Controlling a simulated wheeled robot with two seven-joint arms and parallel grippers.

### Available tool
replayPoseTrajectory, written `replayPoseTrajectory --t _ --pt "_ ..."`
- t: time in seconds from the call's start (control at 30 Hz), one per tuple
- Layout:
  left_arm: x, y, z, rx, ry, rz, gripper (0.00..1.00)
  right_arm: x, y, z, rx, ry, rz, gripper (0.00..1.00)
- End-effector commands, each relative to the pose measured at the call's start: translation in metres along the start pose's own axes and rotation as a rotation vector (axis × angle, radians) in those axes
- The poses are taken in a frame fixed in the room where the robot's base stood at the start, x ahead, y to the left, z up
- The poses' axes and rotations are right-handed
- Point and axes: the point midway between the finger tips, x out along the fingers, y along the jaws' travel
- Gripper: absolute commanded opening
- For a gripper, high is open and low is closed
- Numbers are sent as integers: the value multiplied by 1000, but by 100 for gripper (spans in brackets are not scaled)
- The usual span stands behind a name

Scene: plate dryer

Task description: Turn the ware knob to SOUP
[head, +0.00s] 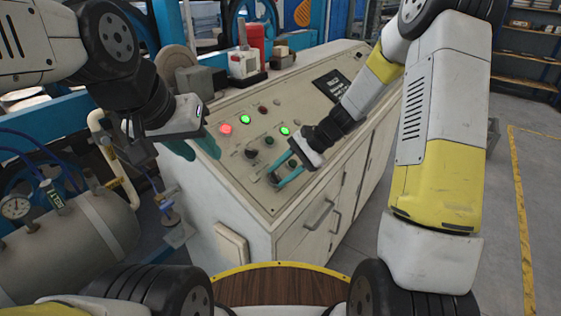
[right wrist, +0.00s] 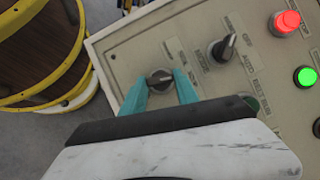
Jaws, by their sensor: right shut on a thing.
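The ware knob (right wrist: 160,79) is a dark rotary knob on the beige sloping panel, near the panel's corner in the right wrist view. My right gripper (right wrist: 160,82) is shut on it, with one teal fingertip on each side. Its pointer ridge lies roughly crosswise between the fingers. The small printed labels around it are too blurred to read surely. In the head view my right gripper (head: 275,175) reaches down to the panel's front edge and mostly hides this knob. My left gripper (head: 194,150) is open and empty at the panel's left side.
A second dark knob (right wrist: 222,48) sits beside the held one. A lit red button (right wrist: 286,23) and a green button (right wrist: 305,76) are close by. The console (head: 225,185) has a box on its left side. A tank with a gauge (head: 75,240) stands at left.

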Motion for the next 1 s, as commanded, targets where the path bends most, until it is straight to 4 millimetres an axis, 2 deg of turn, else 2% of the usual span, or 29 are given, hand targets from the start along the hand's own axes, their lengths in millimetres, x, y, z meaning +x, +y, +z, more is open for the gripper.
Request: replayPoseTrajectory --t 0.3,0.8,0.83,0.93,1.0 --pt "0 0 0 0 0 0 36 -1 1 -1 93 3 -49 0" --pt "0 0 0 0 0 0 36 -1 1 -1 106 3 -55 0" --pt "0 0 0 0 0 0 36 -1 1 -1 106 3 -55 40" --pt "0 0 0 0 0 0 36 0 1 -1 106 2 -55 58" --pt "0 0 0 0 0 0 36 0 1 0 106 2 -55 58"
